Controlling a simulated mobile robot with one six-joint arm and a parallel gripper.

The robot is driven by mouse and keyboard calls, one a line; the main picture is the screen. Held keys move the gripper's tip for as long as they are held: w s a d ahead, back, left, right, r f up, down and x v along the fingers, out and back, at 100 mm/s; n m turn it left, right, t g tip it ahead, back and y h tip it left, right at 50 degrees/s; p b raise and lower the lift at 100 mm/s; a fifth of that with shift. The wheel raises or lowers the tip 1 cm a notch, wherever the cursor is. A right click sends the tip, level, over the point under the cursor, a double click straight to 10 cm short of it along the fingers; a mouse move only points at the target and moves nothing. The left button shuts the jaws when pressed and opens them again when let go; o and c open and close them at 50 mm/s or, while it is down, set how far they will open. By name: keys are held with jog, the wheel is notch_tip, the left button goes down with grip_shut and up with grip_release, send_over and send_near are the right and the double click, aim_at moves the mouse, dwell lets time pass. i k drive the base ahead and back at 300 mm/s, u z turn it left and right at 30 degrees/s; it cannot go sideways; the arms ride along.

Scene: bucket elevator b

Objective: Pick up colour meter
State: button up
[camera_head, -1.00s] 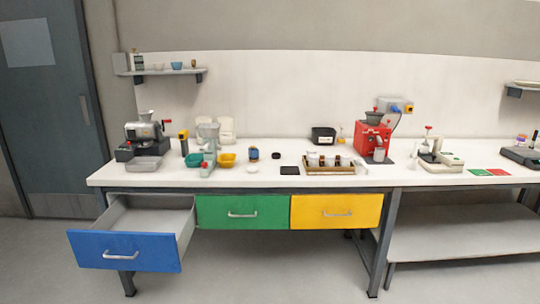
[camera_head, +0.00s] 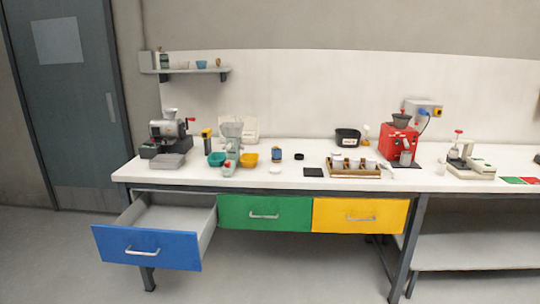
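No label marks the colour meter, and I cannot tell for sure which item it is. My gripper is in none of the views.
The white bench (camera_head: 240,180) has an open, empty blue drawer (camera_head: 148,249) sticking out at its left front. The green drawer (camera_head: 263,213) and yellow drawer (camera_head: 359,217) are shut. A red grinder (camera_head: 399,142) and a wooden tray (camera_head: 338,173) stand further right. Floor in front is clear.

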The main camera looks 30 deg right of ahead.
aim_at(276, 153)
jog(key=i, duration=0.9)
jog(key=z, duration=0.05)
